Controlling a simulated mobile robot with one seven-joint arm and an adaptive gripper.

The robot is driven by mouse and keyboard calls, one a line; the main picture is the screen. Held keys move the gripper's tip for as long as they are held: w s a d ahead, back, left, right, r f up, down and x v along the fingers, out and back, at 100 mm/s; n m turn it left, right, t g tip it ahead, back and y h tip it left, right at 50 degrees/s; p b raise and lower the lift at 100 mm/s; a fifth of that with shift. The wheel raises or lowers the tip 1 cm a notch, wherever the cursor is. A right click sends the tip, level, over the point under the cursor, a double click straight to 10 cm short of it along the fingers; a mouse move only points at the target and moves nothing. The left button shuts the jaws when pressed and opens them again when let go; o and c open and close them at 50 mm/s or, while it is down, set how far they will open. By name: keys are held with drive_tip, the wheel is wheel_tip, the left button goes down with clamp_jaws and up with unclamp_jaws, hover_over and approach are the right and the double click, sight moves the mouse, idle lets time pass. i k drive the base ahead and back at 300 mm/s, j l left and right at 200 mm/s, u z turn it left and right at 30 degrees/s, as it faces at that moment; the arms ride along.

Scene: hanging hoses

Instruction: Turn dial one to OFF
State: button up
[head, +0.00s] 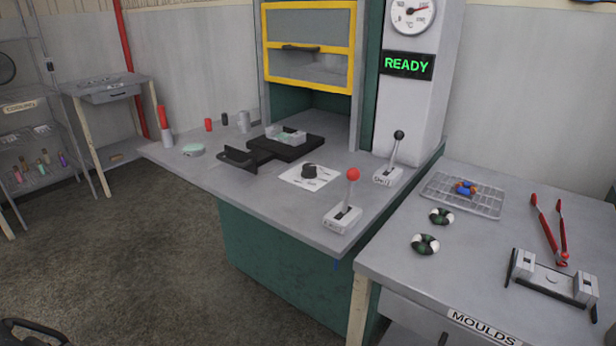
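A black curved part (32,328) shows at the bottom left corner, cut off by the frame. It may be part of my gripper, far from the dial; its fingertips and opening cannot be made out.
A red-knobbed lever (352,176) stands in front of the dial and a black-knobbed lever (398,136) to its right. A black tray with a handle (238,158) lies to its left. Above are a yellow-framed door (308,48) and a green READY display (406,65).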

sight(309, 171)
drive_tip(key=i+l, duration=0.25)
drive_tip(key=i, duration=0.25)
drive_tip(key=i+l+z, duration=0.1)
drive_tip(key=i+l, duration=0.15)
drive_tip(key=i, duration=0.25)
